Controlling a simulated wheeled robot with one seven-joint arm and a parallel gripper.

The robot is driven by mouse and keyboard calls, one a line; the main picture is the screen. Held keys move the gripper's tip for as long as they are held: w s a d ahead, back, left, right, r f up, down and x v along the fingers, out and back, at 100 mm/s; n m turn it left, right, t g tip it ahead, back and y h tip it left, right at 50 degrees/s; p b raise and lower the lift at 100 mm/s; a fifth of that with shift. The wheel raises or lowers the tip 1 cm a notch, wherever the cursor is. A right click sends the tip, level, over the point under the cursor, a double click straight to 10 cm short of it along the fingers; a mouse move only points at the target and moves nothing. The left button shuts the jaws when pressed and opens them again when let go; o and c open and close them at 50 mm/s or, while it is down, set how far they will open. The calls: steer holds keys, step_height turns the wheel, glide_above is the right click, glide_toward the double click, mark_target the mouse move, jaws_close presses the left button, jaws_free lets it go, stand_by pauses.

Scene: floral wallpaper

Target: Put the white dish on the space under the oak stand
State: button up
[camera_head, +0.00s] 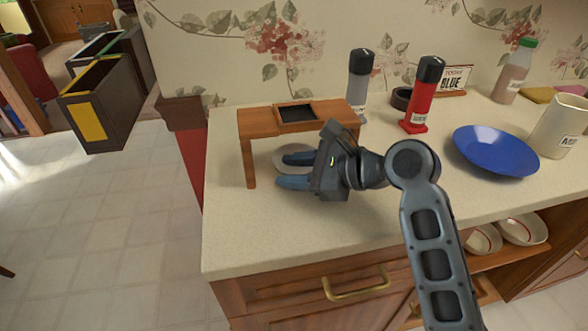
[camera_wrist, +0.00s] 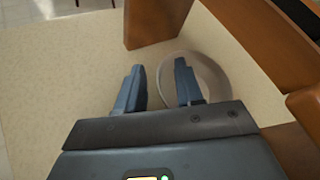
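The white dish (camera_head: 290,169) lies on the counter under the oak stand (camera_head: 259,122), partly hidden by my gripper. In the wrist view the dish (camera_wrist: 216,80) is a pale round shape near the stand's wooden leg (camera_wrist: 155,20). My gripper (camera_head: 290,171) reaches in low from the right at the stand's front. Its blue fingers are apart. In the wrist view, one finger of my gripper (camera_wrist: 158,85) is over the dish and the other is outside its left edge, with a clear gap between. I cannot tell whether either finger touches the dish.
A dark square inset or tray (camera_head: 297,113) is on the stand's top. A grey bottle (camera_head: 359,80) and a red bottle (camera_head: 424,100) stand behind and right. A blue plate (camera_head: 495,150) lies farther right. The counter's front left (camera_head: 235,230) is clear.

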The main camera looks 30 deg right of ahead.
steer(key=p+v, duration=0.1)
steer(key=v, duration=0.9)
steer(key=shift+s+d+r, duration=0.1)
steer(key=shift+s+r, duration=0.05)
steer(key=shift+v, duration=0.8)
